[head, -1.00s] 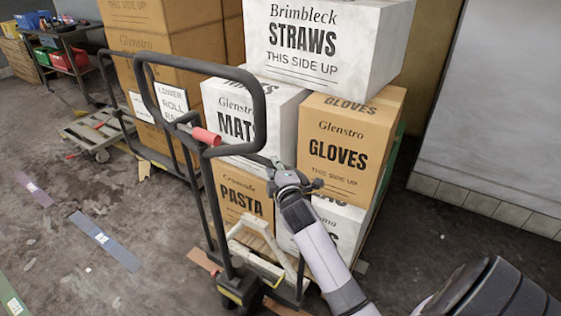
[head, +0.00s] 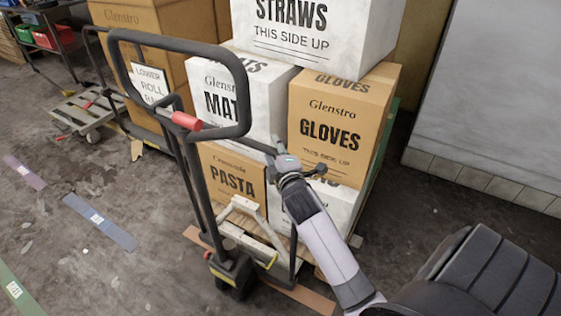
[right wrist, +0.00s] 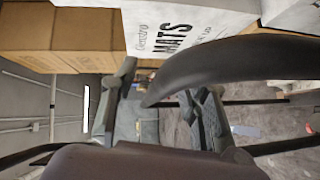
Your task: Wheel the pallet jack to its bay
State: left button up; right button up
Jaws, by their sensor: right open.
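The pallet jack stands left of centre in the head view, with a black looped handle (head: 245,98), a red grip (head: 186,121) and a low wheeled foot (head: 234,272). It stands in front of a wooden pallet (head: 355,241) stacked with boxes. My right gripper (head: 289,163) is open, to the right of and below the handle loop, in front of the boxes. I cannot tell whether it touches the jack's frame. In the right wrist view a dark curved bar (right wrist: 220,65) crosses close to the camera. My left gripper is not in view. No bay marking is clearly identifiable.
Boxes marked straws (head: 310,30), gloves (head: 345,125) and pasta (head: 230,182) crowd behind the jack. A flat trolley (head: 85,118) and a shelf with bins (head: 45,38) stand at left. A white wall (head: 490,90) is at right. The floor at lower left is open.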

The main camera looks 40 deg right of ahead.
aim_at(265, 151)
jog(key=v, duration=0.7)
jog(key=shift+a, duration=0.2)
jog(key=shift+s, duration=0.15)
jog(key=s+a+p, duration=0.2)
jog(key=s+a, duration=0.3)
jog(key=x, duration=1.1)
jog(key=p+x, duration=0.1)
jog(key=x, duration=0.4)
jog(key=shift+w+d+r, duration=0.25)
jog(key=shift+w+d, duration=0.05)
jog(key=shift+w, duration=0.05)
jog(key=shift+c, duration=0.2)
grip_shut()
